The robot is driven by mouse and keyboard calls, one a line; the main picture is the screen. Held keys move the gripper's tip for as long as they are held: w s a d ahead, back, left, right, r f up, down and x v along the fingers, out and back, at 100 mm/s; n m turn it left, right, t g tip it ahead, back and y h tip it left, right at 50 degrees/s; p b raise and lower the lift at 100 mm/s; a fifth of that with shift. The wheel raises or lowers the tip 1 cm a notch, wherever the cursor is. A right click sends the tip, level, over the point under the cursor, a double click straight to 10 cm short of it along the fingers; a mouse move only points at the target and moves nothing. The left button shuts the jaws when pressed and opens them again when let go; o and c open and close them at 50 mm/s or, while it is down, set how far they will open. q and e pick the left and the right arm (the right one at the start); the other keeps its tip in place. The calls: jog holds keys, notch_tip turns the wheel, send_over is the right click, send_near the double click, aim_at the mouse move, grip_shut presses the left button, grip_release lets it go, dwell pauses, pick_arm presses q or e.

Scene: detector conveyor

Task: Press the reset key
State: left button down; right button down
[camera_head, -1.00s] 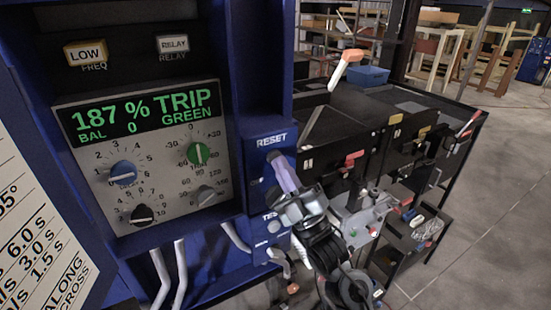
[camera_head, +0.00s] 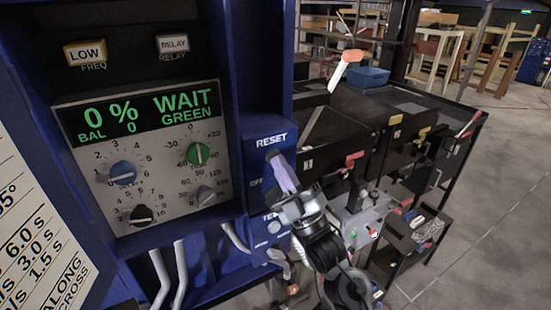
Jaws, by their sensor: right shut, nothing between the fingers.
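The blue key panel (camera_head: 250,203) right of the detector carries a white RESET label (camera_head: 271,140). My right gripper (camera_head: 277,162) is shut and empty, its pale purple fingers pointing up and left at the spot just below that label. The reset key itself is hidden behind the fingers. I cannot tell whether the fingertips touch it. The detector display (camera_head: 142,112) reads 0 %, WAIT, BAL 0, GREEN in green letters. My left gripper is not in view.
Below the display are a blue knob (camera_head: 122,172), a green knob (camera_head: 197,153), a black knob (camera_head: 141,214) and a grey knob (camera_head: 206,194). A partly covered TEST label (camera_head: 271,216) sits lower on the key panel. A dark bench with a blue bin (camera_head: 367,77) stands behind right.

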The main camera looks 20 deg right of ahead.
jog(key=shift+s+d, duration=0.15)
jog(key=shift+s, duration=0.7)
jog(key=shift+s, duration=0.1)
jog(key=shift+s+d+p, duration=0.1)
jog(key=shift+s+d, duration=0.1)
jog(key=shift+s, duration=0.55)
jog(key=shift+s+d+p, duration=0.15)
jog(key=shift+s, duration=0.65)
jog(key=shift+s+d+p, duration=0.1)
jog(key=shift+s+d, duration=0.1)
jog(key=shift+s, duration=0.55)
jog(key=shift+f+h, duration=0.1)
jog(key=shift+h, duration=0.2)
